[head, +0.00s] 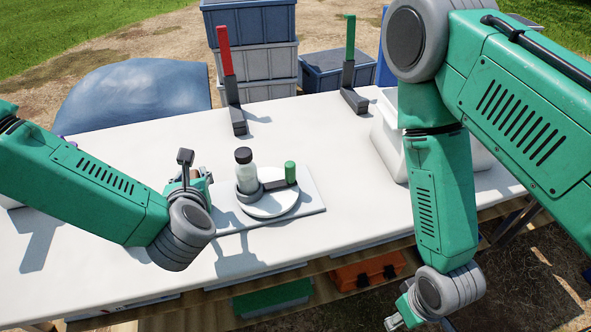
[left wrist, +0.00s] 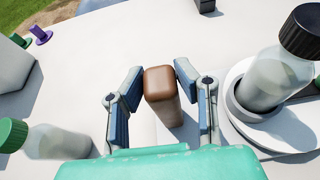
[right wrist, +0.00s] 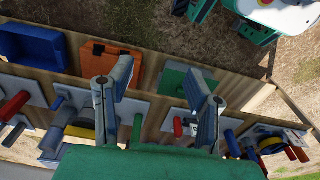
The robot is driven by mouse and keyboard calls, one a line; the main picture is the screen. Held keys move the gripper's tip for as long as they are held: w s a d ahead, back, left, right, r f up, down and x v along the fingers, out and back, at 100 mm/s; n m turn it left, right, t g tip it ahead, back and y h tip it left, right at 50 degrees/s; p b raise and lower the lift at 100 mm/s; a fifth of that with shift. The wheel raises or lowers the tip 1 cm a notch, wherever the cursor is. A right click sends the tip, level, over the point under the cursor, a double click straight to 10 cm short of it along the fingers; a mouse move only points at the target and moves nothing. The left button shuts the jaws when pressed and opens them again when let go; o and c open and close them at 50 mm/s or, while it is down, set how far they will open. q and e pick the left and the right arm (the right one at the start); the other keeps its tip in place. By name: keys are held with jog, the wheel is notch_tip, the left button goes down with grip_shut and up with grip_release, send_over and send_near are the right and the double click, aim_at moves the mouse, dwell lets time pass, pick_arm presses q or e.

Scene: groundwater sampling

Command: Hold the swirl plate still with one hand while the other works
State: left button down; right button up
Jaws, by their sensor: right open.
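The swirl plate (head: 268,208) is a round white disc on a flat square base on the white table. A clear bottle (head: 246,178) with a black cap stands upright in its ring, beside a green upright handle (head: 290,172). The plate (left wrist: 250,125) also shows at the right of the left wrist view. My left gripper (head: 190,178) is left of the plate, its fingers apart on either side of a brown block (left wrist: 161,90); I cannot tell whether they touch it. My right gripper (head: 398,316) is open and empty, low in front of the table's front edge.
A red-handled stand (head: 229,85) and a green-handled stand (head: 350,70) are at the table's back. A white bin (head: 390,140) is at the right. A green-capped bottle (left wrist: 50,140) lies left of my left gripper. An orange case (right wrist: 108,60) is below the table.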

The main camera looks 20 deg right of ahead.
jog(key=w+a+r+n+g+y, duration=0.1)
jog(key=w+a+r+g, duration=0.1)
jog(key=w+a+r, duration=0.55)
jog(key=w+a+r+g+y, duration=0.15)
jog(key=w+a, duration=0.35)
jog(key=a, duration=0.5)
jog(key=shift+t+h, duration=0.75)
jog(key=w+r, duration=0.2)
jog(key=w, duration=0.1)
jog(key=w+r, duration=0.2)
jog(key=w, duration=0.2)
jog(key=w+r, duration=0.2)
jog(key=w, duration=0.1)
jog(key=shift+w+a+r, duration=0.3)
jog(key=shift+w+a, duration=0.05)
jog(key=shift+w, duration=0.05)
notch_tip(320, 180, up, 8)
jog(key=r+m+t+h, duration=0.1)
jog(key=m, duration=0.1)
send_over(290, 163)
jog(key=shift+f, duration=5.2)
grip_shut()
